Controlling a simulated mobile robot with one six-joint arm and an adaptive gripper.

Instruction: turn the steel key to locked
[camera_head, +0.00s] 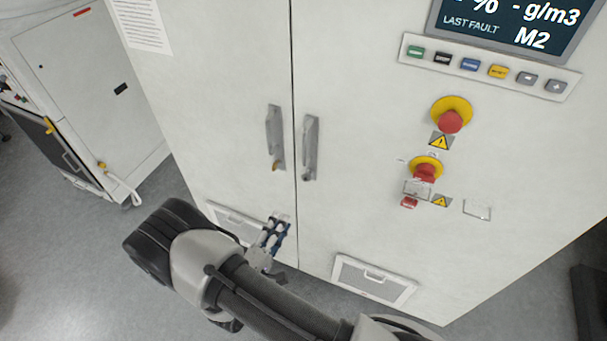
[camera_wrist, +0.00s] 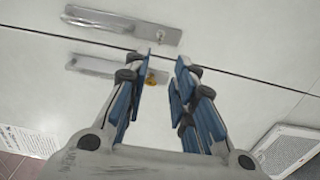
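Two grey door handles are mounted on either side of the cabinet's door seam. The left handle (camera_head: 275,135) has a small brass-coloured piece (camera_head: 275,167) at its lower end, and this piece also shows in the wrist view (camera_wrist: 151,78), partly behind a finger. The right handle (camera_head: 310,145) has a small dark grey end (camera_head: 307,177). My gripper (camera_head: 280,222) is below the handles in the head view. In the wrist view its blue-padded fingers (camera_wrist: 167,66) stand apart with nothing between them.
Two red knobs on yellow surrounds, the upper one (camera_head: 450,120) and the lower one (camera_head: 425,170), are on the right door. A button strip (camera_head: 485,68) sits below the display (camera_head: 510,28). A framed vent (camera_head: 372,281) is low on the right door. Another cabinet (camera_head: 90,85) stands left.

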